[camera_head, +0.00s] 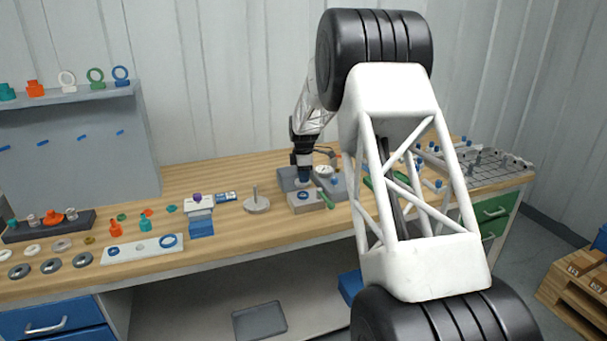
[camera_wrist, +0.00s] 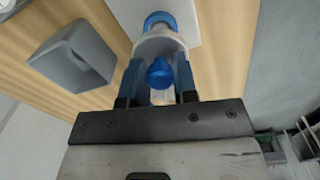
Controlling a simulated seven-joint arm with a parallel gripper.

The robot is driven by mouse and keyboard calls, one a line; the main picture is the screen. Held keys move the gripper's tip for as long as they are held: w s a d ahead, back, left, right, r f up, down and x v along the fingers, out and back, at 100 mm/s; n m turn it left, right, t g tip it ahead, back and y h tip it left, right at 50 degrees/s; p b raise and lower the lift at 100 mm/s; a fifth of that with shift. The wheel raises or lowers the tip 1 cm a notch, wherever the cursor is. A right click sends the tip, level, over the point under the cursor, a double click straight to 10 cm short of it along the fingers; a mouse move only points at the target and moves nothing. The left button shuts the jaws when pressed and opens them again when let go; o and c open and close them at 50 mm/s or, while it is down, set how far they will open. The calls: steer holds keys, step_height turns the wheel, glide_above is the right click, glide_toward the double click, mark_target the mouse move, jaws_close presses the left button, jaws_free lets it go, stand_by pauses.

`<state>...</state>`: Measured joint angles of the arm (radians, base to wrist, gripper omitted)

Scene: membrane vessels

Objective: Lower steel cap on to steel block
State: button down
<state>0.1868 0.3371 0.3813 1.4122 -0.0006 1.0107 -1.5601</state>
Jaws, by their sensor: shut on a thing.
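My gripper (camera_head: 303,178) is low over the back of the bench, among several grey blocks. In the wrist view its two fingers (camera_wrist: 159,86) are shut on a pale, rounded piece (camera_wrist: 152,45), which I take for the steel cap. A blue knob (camera_wrist: 160,73) shows between the fingers. A blue round part (camera_wrist: 160,19) shows just beyond the pale piece, over a light block face (camera_wrist: 192,12). I take a grey block (camera_head: 288,184) at the gripper for the steel block. The contact between cap and block is hidden.
A light block with a blue ring (camera_head: 305,200) stands in front of the gripper. A round base with an upright pin (camera_head: 257,204) is to the left. My arm covers the bench to the right. A grey hollow block (camera_wrist: 72,58) shows in the wrist view.

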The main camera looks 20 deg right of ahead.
steer(key=shift+f, duration=1.9)
steer(key=c, duration=0.8)
jaws_free()
steer(key=shift+f, duration=0.1)
steer(key=shift+r, duration=3.95)
